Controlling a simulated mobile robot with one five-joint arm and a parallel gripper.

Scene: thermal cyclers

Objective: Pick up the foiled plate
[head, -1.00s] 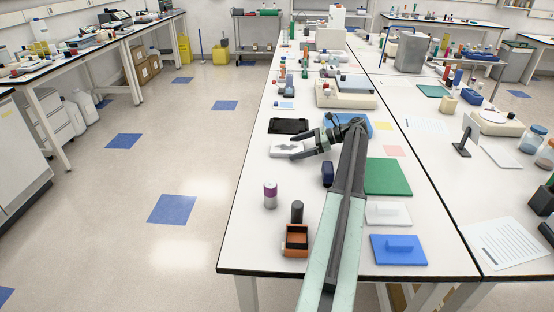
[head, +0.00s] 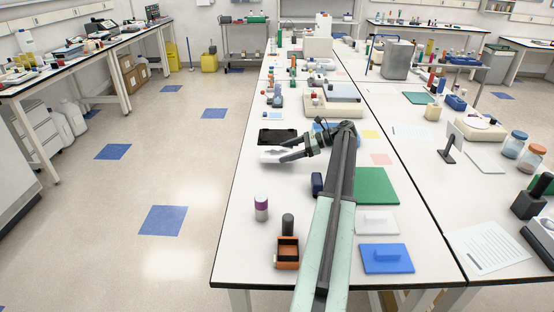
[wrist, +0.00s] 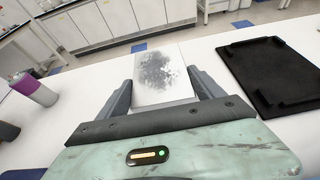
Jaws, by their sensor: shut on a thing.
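The foiled plate (wrist: 157,72) is a white block with a mottled grey foil patch on top. In the wrist view it sits between my two fingers. In the head view the plate (head: 271,157) is a small white shape at the fingertips, near the bench's left edge. My gripper (head: 280,153) is shut on it, and one finger lies along each side in the wrist view (wrist: 163,88). Whether the plate touches the bench or is slightly raised is hard to tell.
A black tray (head: 278,138) lies just behind the plate, and right of it in the wrist view (wrist: 265,75). A purple-and-white canister (head: 261,208), an orange box (head: 287,252) and a dark blue object (head: 317,184) stand nearer.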

